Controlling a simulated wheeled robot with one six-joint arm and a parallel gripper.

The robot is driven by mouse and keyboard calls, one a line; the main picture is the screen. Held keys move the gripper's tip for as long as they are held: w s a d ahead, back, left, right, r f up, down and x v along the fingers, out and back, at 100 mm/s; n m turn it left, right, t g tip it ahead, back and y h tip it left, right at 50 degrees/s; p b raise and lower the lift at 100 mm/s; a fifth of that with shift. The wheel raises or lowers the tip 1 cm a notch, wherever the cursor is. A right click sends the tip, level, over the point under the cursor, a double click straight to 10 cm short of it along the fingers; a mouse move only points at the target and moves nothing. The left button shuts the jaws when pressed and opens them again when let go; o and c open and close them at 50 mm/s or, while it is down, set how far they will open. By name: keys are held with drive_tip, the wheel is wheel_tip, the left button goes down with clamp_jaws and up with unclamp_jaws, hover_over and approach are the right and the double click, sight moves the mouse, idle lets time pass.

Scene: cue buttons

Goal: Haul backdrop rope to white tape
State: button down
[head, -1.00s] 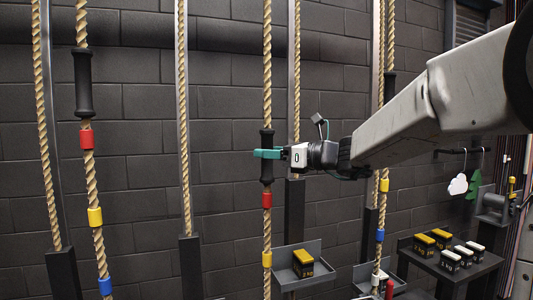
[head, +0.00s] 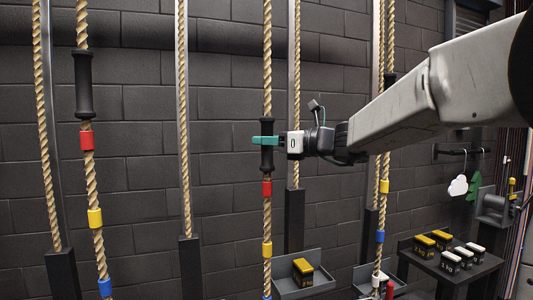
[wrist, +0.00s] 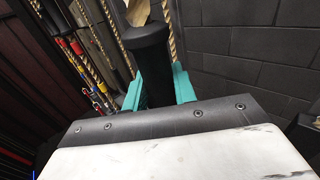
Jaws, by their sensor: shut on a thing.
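My gripper (head: 265,141), with teal fingers, is shut on the black handle (head: 267,160) of the middle rope (head: 267,70). In the wrist view the handle (wrist: 147,65) stands between the teal fingers. Below the handle this rope carries a red band (head: 267,188), a yellow band (head: 267,250) and, at the picture's bottom edge, a blue band (head: 267,297). No white tape shows on this rope; its lower part is out of view. A whitish band (head: 376,281) shows low on the right rope (head: 386,150).
A left rope (head: 88,165) has its own black handle (head: 83,83) and red, yellow and blue bands. Plain ropes run beside dark posts (head: 190,265). Small shelves (head: 310,288) with yellow-topped and white-topped boxes stand low at the right. A dark brick wall is behind.

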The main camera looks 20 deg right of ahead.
sight(267, 85)
wheel_tip(267, 85, up, 14)
drive_tip(key=shift+f, duration=0.15)
drive_tip(key=c, duration=1.1)
unclamp_jaws()
drive_tip(key=shift+c, duration=0.2)
drive_tip(key=v, duration=0.7)
drive_tip(key=shift+s+d, duration=0.3)
